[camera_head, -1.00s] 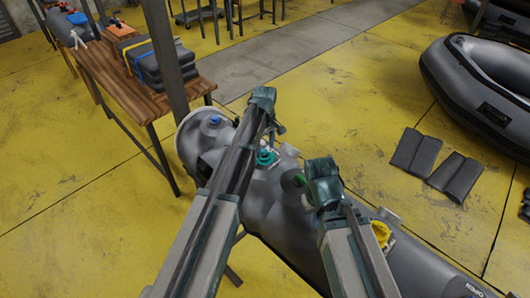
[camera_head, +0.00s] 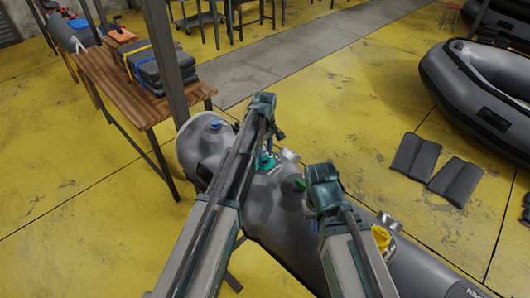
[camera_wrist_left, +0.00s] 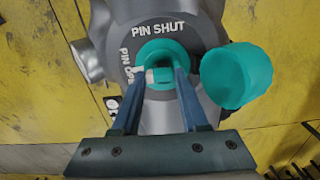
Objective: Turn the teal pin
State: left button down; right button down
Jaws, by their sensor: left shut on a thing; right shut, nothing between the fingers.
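The teal pin (camera_wrist_left: 159,76) sits in the middle of a teal valve ring (camera_wrist_left: 178,48) on a grey inflatable tube (camera_head: 262,205). My left gripper (camera_wrist_left: 160,82) is shut on the pin, one finger on each side. A white mark (camera_wrist_left: 138,71) shows at the left of the pin. "PIN SHUT" is printed above the valve and a partly hidden "PIN OPEN" to its left. A round teal cap (camera_wrist_left: 237,76) is at the right. In the head view the teal valve (camera_head: 265,162) shows beside my left arm. My right gripper (camera_head: 322,183) is shut and empty above the tube.
A blue valve (camera_head: 214,124), a yellow valve (camera_head: 381,237) and a partly hidden green part (camera_head: 300,184) are on the same tube. A wooden table (camera_head: 130,95) stands at the left behind a post (camera_head: 165,60). A grey boat (camera_head: 470,100) lies at the right.

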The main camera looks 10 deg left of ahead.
pick_arm(q)
jog(key=m, duration=0.4)
jog(key=shift+d+m, duration=0.1)
jog(key=shift+m, duration=0.3)
jog(key=m, duration=0.4)
jog(key=shift+s, duration=0.15)
jog(key=m, duration=0.4)
jog(key=shift+m, duration=0.4)
jog(key=shift+s+m, duration=0.1)
jog(key=shift+m, duration=2.1)
jog(key=shift+c, duration=2.1)
grip_release()
jog(key=shift+r, duration=0.1)
